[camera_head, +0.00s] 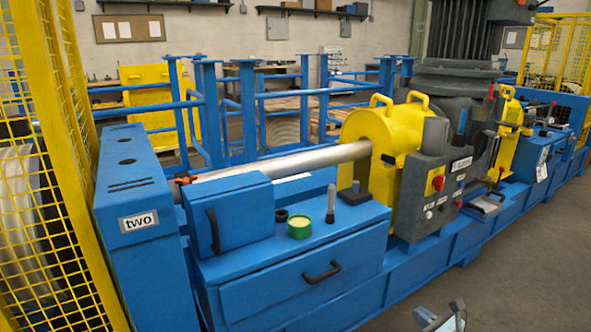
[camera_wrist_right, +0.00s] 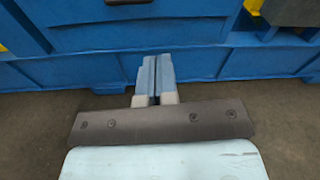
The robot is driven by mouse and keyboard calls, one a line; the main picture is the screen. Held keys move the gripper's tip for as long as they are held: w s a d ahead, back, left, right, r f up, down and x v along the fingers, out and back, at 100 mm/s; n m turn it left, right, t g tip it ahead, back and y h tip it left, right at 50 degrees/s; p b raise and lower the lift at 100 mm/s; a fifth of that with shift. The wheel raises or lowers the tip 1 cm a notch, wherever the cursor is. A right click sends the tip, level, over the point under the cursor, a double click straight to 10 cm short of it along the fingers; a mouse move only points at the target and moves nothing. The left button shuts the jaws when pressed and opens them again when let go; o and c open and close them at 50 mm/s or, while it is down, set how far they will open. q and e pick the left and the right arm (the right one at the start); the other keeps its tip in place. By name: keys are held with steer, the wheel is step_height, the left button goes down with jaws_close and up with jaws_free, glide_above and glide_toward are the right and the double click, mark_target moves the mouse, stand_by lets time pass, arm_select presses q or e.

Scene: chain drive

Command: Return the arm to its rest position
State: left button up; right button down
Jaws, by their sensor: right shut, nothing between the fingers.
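My right gripper (camera_head: 442,312) shows at the bottom edge of the head view, over the grey floor in front of the blue machine base (camera_head: 440,262). Only its end part is in the frame. In the right wrist view my right gripper (camera_wrist_right: 156,80) has its two blue-grey fingers together with nothing between them. The fingers point toward the blue base front and appear apart from it. The rest of the right arm is cut off below the head view. My left gripper is not in view.
The blue drawer cabinet (camera_head: 300,292) holds a green-rimmed cup (camera_head: 299,228) and dark small parts. A metal shaft (camera_head: 290,160) runs into the yellow housing (camera_head: 384,138). A yellow mesh fence (camera_head: 60,130) stands at left. The floor (camera_head: 530,265) at right is clear.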

steer(key=s+a+r+m, duration=0.4)
steer(key=s+a+m, duration=0.1)
steer(key=s+m, duration=0.65)
steer(key=s+a+r+m+g+y, duration=0.1)
steer(key=s+a+r+m, duration=0.3)
steer(key=s+m, duration=0.7)
steer(key=s+a+r+m, duration=0.3)
steer(key=s+a+m, duration=0.3)
steer(key=s+m, duration=0.5)
steer(key=w+a+r+m+t+h, duration=0.1)
steer(key=w+a+r+m+t, duration=0.3)
steer(key=m, duration=0.3)
arm_select(q)
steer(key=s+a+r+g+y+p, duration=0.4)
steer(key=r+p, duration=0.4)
steer(key=p, duration=2.7)
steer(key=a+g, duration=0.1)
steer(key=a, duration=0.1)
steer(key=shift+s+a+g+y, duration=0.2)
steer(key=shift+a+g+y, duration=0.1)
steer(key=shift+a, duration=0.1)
arm_select(e)
steer(key=s+d+r+g+h, duration=0.4)
steer(key=d+r+g+h, duration=0.1)
steer(key=r, duration=0.4)
steer(key=shift+s+d+g, duration=0.25)
steer(key=shift+d+g, duration=0.45)
steer(key=shift+g, duration=0.1)
